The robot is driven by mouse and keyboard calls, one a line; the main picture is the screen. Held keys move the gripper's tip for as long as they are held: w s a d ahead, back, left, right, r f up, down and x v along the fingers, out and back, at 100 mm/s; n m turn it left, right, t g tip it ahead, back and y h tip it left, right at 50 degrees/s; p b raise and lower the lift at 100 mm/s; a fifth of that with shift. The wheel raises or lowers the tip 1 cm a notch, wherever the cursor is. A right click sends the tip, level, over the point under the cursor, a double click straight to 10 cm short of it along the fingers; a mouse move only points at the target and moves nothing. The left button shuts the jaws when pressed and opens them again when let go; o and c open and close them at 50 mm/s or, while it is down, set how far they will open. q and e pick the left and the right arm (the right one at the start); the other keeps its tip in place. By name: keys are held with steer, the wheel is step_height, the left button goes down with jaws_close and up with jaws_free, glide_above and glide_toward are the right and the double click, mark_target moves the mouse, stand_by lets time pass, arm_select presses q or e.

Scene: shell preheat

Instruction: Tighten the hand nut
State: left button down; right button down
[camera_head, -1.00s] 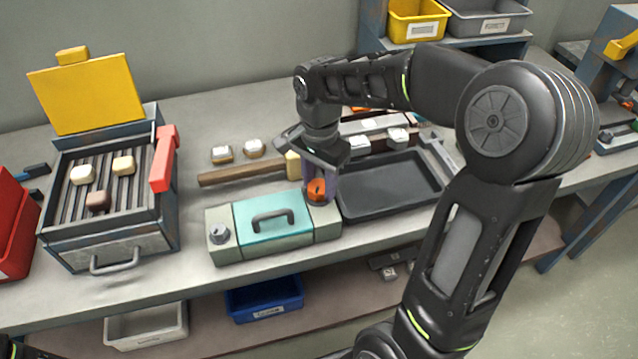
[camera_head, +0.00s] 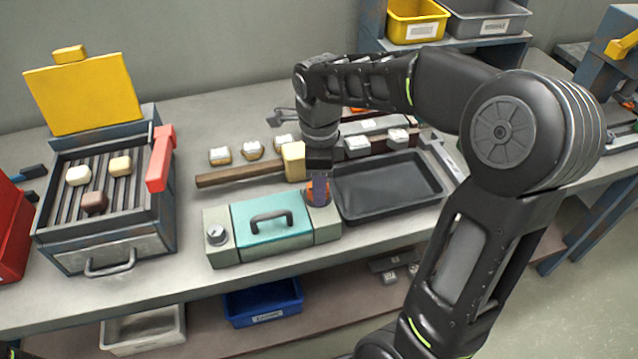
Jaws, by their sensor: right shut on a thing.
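The orange hand nut (camera_head: 310,196) sits on the right end block of a pale grey device with a teal lid (camera_head: 290,226). The lid has a dark handle and lies closed. My right gripper (camera_head: 319,195) points straight down over this end and is shut on the hand nut, with its fingers hiding most of the nut. A second, grey knob (camera_head: 216,234) stands on the device's left end block. My left gripper is not in view.
A black tray (camera_head: 400,210) lies just right of the device. A wooden-handled mallet (camera_head: 240,174) and several small pale blocks lie behind it. An open grill box (camera_head: 70,235) with a raised yellow lid stands left. Bare table shows between box and device.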

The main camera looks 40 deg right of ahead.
steer(key=shift+m, duration=0.6)
steer(key=c, duration=0.8)
jaws_free()
steer(key=shift+c, duration=0.2)
steer(key=shift+r, duration=0.15)
step_height(320, 180, up, 8)
steer(key=shift+f, duration=0.2)
